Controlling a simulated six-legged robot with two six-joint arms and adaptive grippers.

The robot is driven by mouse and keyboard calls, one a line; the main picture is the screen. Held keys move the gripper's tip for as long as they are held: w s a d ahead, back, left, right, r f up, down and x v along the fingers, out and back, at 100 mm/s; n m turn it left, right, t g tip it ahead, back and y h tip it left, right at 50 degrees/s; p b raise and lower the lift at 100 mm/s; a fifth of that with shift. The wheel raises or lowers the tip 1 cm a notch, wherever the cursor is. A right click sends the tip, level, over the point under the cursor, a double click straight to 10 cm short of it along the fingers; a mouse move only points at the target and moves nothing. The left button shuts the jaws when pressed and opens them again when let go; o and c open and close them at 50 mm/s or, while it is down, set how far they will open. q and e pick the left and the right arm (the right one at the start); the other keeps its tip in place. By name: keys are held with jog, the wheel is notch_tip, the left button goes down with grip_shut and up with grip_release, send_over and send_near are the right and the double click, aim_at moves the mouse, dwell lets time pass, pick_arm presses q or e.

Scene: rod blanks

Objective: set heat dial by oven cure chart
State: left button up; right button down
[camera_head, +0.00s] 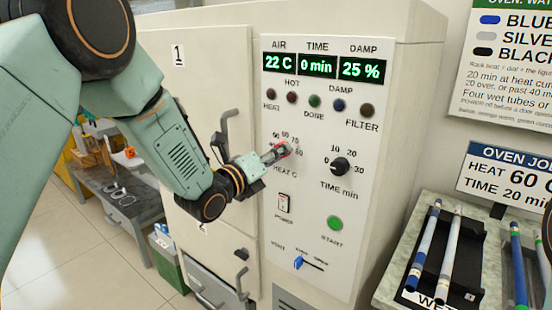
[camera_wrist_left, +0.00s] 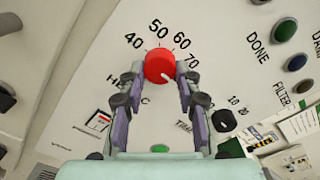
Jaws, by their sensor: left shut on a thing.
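The heat dial (camera_wrist_left: 159,65) is a red knob on the white oven panel, ringed by numbers 40, 50, 60 and 70; its white pointer line slants to the lower right, past the 70. My left gripper (camera_head: 278,153) is shut on it, a finger on each side, and mostly hides it in the head view. The oven cure chart (camera_head: 510,65) hangs at upper right, cut off by the frame, with blue, silver and black rows. The oven job card (camera_head: 505,180) reads HEAT 60 C, TIME 20 min. My right gripper is not clearly visible.
The black time dial (camera_head: 340,166) sits right of the heat dial, above the green start button (camera_head: 334,223). The power switch (camera_head: 285,202) is below. The display (camera_head: 324,66) reads 22 C, 0 min, 25 %. A tray (camera_head: 385,284) with rods stands at right.

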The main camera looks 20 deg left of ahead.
pick_arm(q)
jog(key=shift+r, duration=0.25)
jog(key=o, duration=0.8)
jog(key=shift+w, duration=0.1)
jog(key=o, duration=0.3)
jog(key=shift+f, duration=0.15)
jog(key=shift+o, duration=0.2)
jog(key=v, duration=1.2)
